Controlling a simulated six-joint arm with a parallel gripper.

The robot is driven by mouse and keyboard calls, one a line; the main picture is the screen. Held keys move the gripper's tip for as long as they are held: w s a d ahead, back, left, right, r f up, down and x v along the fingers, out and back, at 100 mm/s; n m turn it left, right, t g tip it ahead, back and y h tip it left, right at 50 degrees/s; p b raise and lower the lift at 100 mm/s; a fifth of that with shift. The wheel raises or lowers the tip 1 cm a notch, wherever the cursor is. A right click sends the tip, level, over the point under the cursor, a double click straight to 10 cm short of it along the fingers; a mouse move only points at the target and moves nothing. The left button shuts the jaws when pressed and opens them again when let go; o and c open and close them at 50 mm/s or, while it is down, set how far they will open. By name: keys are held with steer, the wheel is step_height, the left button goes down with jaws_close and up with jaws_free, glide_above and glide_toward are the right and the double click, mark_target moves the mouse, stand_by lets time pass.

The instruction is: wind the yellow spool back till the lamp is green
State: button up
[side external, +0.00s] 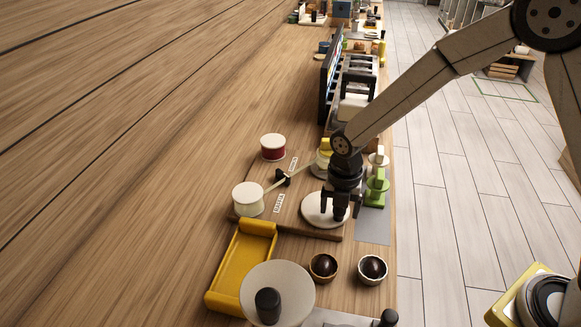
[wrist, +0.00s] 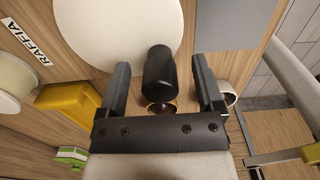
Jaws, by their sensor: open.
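A yellow spool (side external: 326,146) shows at the far end of the brown board, partly hidden behind my arm. A pale strip (side external: 302,169) runs from a cream spool (side external: 248,199) past a black guide (side external: 284,178) towards it. My gripper (side external: 341,208) is over a white disc (side external: 314,212) with an upright black knob. In the wrist view the knob (wrist: 158,75) stands between the two open fingers of my gripper (wrist: 160,80), with gaps on both sides; the disc (wrist: 110,30) lies beyond. I cannot make out a lamp or its colour.
Nearer are a yellow tray (side external: 225,282), two dark-filled bowls (side external: 323,267) (side external: 372,269) and another pale disc (side external: 290,278). A dark screen (side external: 329,85) stands behind. The table's left is clear.

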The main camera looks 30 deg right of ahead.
steer(key=c, duration=0.9)
steer(key=shift+w+d, duration=0.2)
steer(key=shift+d, duration=0.5)
steer(key=shift+w+d, duration=0.1)
steer(key=shift+d, duration=0.05)
steer(key=shift+w+d, duration=0.2)
steer(key=shift+d, duration=0.1)
steer(key=shift+w+d, duration=0.1)
